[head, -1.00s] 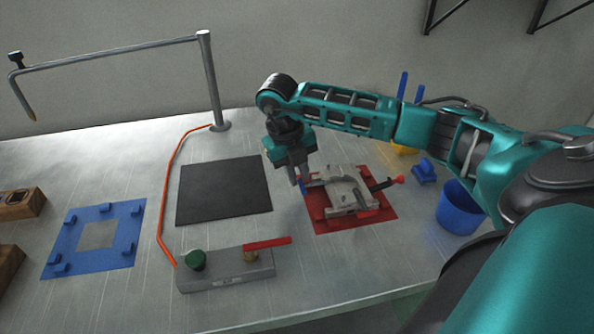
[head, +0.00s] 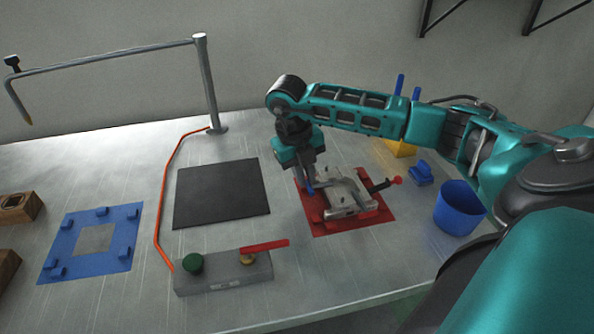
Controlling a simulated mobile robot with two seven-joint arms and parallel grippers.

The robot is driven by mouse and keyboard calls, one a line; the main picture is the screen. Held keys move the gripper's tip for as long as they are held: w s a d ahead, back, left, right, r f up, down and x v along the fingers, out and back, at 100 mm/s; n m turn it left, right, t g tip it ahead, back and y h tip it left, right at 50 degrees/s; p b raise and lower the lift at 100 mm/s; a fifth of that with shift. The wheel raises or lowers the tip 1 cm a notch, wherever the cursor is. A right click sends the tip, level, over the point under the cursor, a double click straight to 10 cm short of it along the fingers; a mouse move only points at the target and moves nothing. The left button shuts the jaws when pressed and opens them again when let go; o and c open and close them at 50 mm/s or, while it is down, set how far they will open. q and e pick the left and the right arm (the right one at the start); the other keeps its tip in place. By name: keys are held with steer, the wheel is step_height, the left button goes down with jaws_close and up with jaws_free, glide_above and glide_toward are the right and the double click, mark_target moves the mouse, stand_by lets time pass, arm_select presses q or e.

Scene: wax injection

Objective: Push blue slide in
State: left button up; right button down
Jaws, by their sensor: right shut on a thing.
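The grey metal mould (head: 345,193) sits on the red mat (head: 338,228) right of the table's middle. The blue slide (head: 311,187) shows as a small blue bit at the mould's left side, partly covered by my gripper. My right gripper (head: 311,182) points down at that side, shut on the blue slide. A slide with a red knob (head: 397,180) sticks out of the mould's right side on a dark rod. My left gripper is not in view.
A blue cup (head: 459,208), a blue block (head: 420,174) and a yellow block (head: 400,149) stand right of the mat. A grey control box (head: 222,273) with a green knob and red lever lies in front. A black mat (head: 221,193) and a blue fixture plate (head: 75,264) are left.

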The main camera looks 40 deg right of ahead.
steer(key=shift+w+d, duration=0.1)
steer(key=shift+d, duration=0.05)
steer(key=c, duration=1.1)
jaws_free()
step_height(320, 180, up, 13)
steer(key=a, duration=0.2)
steer(key=shift+w+a+f+p, duration=0.15)
steer(key=shift+w+a+p, duration=0.1)
steer(key=shift+w+p, duration=0.1)
